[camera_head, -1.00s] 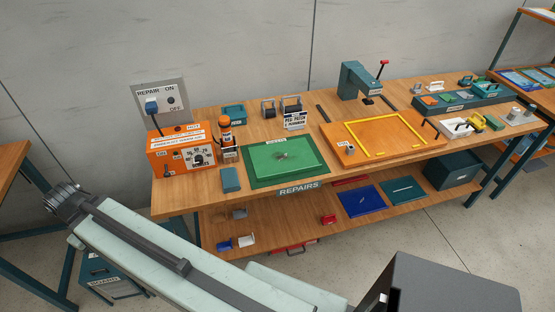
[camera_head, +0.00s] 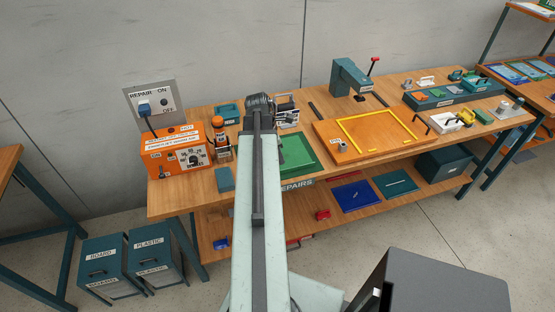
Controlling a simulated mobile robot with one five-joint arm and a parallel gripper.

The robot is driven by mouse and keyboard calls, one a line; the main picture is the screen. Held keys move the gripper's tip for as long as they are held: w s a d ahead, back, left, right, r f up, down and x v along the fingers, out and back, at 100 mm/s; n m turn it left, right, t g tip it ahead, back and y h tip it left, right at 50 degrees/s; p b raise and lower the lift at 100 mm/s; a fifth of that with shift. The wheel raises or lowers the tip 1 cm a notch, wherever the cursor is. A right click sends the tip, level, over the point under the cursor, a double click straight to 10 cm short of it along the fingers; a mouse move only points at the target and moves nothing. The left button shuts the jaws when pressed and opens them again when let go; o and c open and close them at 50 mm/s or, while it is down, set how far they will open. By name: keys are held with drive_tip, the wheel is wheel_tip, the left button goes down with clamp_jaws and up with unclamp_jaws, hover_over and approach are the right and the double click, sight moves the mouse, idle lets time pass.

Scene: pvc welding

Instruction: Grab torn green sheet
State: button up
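The green sheet (camera_head: 299,153) lies flat on the wooden workbench (camera_head: 207,185), left of the middle. My arm now crosses in front of it and hides its left part and the torn spot. My arm's dark end (camera_head: 260,104) is over the back of the bench, beyond the sheet in the picture. The gripper fingers are not visible, so whether they are open or shut does not show.
An orange heater box (camera_head: 177,151) stands at the bench's left end, beside an orange-topped tool (camera_head: 218,138). A small holder (camera_head: 287,111) is just right of my arm's end. An orange board with a yellow frame (camera_head: 337,157) and a teal press (camera_head: 350,76) are further right.

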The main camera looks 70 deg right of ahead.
sight(284, 167)
drive_tip(key=b+x, duration=0.7)
drive_tip(key=x, duration=0.1)
drive_tip(key=shift+a, duration=0.15)
drive_tip(key=shift+r, duration=0.2)
clamp_jaws()
idle(1.0)
